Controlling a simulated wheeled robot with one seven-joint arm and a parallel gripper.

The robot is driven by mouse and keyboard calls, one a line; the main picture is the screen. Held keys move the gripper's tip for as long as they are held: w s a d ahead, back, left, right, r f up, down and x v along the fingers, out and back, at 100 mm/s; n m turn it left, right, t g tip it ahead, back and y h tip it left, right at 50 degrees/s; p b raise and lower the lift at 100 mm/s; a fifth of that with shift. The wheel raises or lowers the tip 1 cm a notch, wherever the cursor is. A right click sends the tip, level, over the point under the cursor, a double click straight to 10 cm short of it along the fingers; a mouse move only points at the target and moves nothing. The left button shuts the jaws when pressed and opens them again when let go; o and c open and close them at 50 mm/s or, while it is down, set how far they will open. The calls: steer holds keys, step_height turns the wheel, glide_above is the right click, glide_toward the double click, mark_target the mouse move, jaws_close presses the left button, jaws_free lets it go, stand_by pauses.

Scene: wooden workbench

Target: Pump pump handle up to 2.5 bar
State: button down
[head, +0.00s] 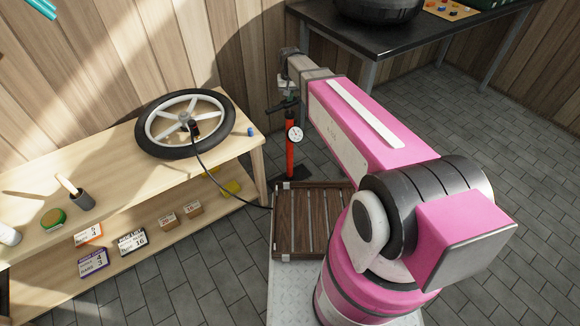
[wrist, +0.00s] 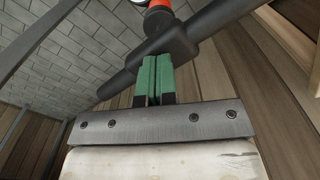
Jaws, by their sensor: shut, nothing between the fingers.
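The red floor pump (head: 290,155) stands upright beyond the end of the wooden bench, with a round white gauge (head: 295,134) on it. The gauge needle is too small to read. The black pump handle (head: 278,107) is a crossbar at its top, low against the barrel; it also shows as a dark slanting bar in the wrist view (wrist: 205,28). My gripper (head: 288,92) is just above the handle. Its green fingertips in the wrist view (wrist: 155,72) are together, with nothing between them, over the middle of the handle. I cannot tell whether they touch it.
A spoked wheel with a black tyre (head: 149,145) lies on the bench (head: 105,173), and a black hose (head: 222,185) runs from it. A slatted wooden crate (head: 282,225) stands in front of the pump. A dark table (head: 405,42) stands behind my arm. Tiled floor is clear on the right.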

steer(key=shift+f, duration=1.3)
step_height(320, 180, up, 17)
steer(key=shift+r, duration=0.15)
